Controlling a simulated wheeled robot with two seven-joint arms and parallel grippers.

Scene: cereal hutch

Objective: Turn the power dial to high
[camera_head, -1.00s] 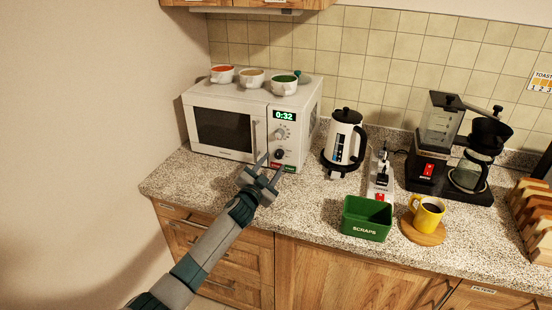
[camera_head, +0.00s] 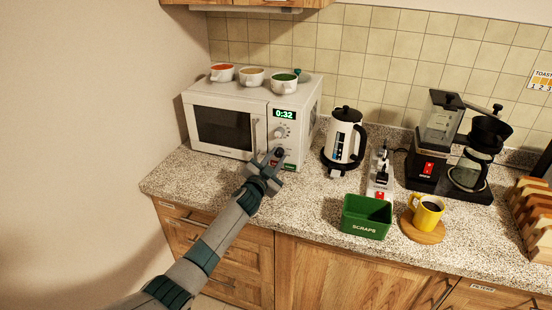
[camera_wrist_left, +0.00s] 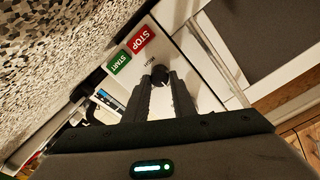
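The white microwave (camera_head: 232,97) stands at the back left, with its display reading 0:32. A pale round dial (camera_head: 281,132) shows below the display. My left gripper (camera_head: 272,154) is at the lower part of the control panel and covers most of this dial in the head view. In the left wrist view its fingers (camera_wrist_left: 160,80) lie on both sides of the dark dial, closed against it. My right gripper is not in view.
Several bowls (camera_head: 252,75) stand on top of the microwave. A white kettle (camera_head: 342,137) is to its right. A green scraps bin (camera_head: 366,217), yellow mug (camera_head: 428,212) and coffee maker (camera_head: 436,130) are farther right. The counter before the microwave is clear.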

